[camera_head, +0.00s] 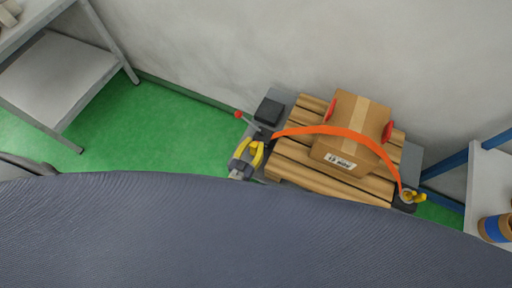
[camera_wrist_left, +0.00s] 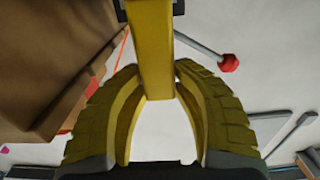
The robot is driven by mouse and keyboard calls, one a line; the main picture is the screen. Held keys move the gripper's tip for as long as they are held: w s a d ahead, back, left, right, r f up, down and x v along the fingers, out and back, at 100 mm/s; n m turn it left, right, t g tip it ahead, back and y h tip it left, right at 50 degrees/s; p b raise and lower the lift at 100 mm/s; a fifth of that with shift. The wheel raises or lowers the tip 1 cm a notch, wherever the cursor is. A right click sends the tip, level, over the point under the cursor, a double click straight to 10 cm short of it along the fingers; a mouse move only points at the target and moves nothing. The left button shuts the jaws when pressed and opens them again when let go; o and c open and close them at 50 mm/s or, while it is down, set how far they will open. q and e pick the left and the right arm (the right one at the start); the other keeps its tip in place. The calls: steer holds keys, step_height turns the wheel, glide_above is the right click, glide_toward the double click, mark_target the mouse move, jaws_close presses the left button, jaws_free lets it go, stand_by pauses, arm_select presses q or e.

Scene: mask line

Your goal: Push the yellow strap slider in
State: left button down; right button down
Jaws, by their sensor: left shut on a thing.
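The yellow strap slider (camera_wrist_left: 152,50) is an upright yellow bar in the left wrist view. My left gripper (camera_wrist_left: 155,95) is shut on it, with a ridged, yellow-olive finger on each side of the bar's lower end. In the head view my left gripper (camera_head: 252,153) is at the left end of the orange strap (camera_head: 345,131), beside the pallet. I cannot separate the slider from the yellow fingers there. A small yellow piece at the strap's right end looks like part of my right gripper (camera_head: 418,197); its jaws are too small to tell.
The strap runs over a cardboard box (camera_head: 345,110) on a wooden pallet (camera_head: 290,160). A lever with a red knob (camera_head: 238,114) sticks out near my left gripper; the knob also shows in the left wrist view (camera_wrist_left: 229,63). A grey shelf (camera_head: 60,75) stands left. Green floor (camera_head: 150,125) is clear between.

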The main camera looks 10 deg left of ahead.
arm_select(q)
steer(key=c, duration=1.1)
jaws_free()
steer(key=shift+v, duration=6)
steer(key=s+a+f+g+y, duration=0.15)
steer(key=s+f+g, duration=0.25)
steer(key=s+f, duration=0.55)
steer(key=s+a+f+g+y, duration=0.15)
steer(key=s+f+g, duration=0.3)
steer(key=f, duration=0.95)
steer(key=shift+s+a+f+m+g+y, duration=0.2)
steer(key=shift+s+a+f+g, duration=1.35)
steer(key=shift+s, duration=1.2)
steer(key=shift+s+a+f+m+g+y, duration=0.1)
steer(key=shift+s+a+f+g+y, duration=0.25)
steer(key=shift+s+a+f+g, duration=1.3)
steer(key=shift+s+a+f+m+g+y, duration=0.1)
steer(key=shift+s+a+f+g+y, duration=0.3)
steer(key=shift+s+a+f, duration=2.75)
